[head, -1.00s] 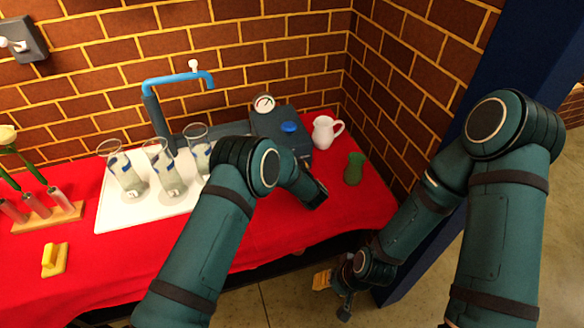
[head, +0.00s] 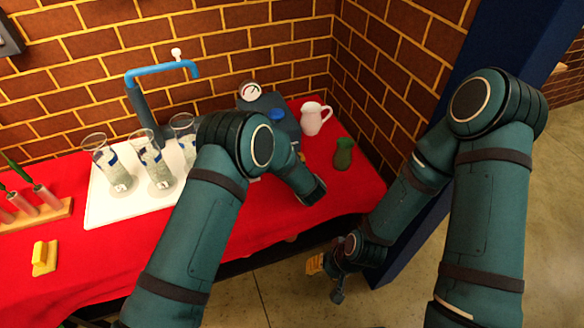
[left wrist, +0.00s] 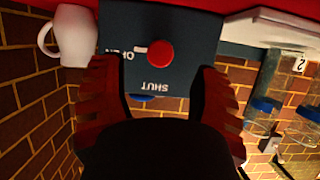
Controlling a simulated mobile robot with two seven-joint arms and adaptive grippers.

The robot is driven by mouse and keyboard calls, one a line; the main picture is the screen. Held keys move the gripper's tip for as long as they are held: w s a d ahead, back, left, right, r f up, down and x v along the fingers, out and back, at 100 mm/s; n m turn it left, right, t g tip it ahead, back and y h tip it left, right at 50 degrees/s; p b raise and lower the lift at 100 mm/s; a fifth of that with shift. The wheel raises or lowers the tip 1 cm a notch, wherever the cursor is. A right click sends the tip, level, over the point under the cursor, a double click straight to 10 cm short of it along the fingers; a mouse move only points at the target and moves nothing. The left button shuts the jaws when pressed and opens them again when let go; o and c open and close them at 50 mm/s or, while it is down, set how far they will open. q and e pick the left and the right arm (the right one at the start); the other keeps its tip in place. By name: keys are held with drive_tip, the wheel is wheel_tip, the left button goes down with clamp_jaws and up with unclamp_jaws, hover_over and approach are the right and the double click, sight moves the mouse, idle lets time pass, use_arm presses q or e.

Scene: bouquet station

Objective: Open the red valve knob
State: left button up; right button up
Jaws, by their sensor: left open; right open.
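The red valve knob (left wrist: 160,53) shows in the left wrist view on the face of a dark blue-grey box (left wrist: 195,35). A white pointer (left wrist: 140,49) extends from the knob toward the upside-down OPEN lettering, away from SHUT. My left gripper (left wrist: 155,74) is open, its red-edged fingers apart on either side of the knob and not closed on it. In the head view the box (head: 292,125) stands at the table's back, and my left arm hides the knob and that gripper. My right gripper (head: 327,279) is open and empty, low beside the table.
A white pitcher (head: 311,120) and a green vase (head: 343,154) stand right of the box. A gauge (head: 249,92) and blue cap (head: 277,115) top it. Several glass vases stand on a white tray (head: 101,211) left, before a blue tap (head: 160,72). Brick walls close the corner.

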use_arm(q)
drive_tip(key=v, duration=0.6)
drive_tip(key=shift+s, duration=0.3)
drive_tip(key=shift+d+r, duration=0.1)
drive_tip(key=shift+d, duration=0.05)
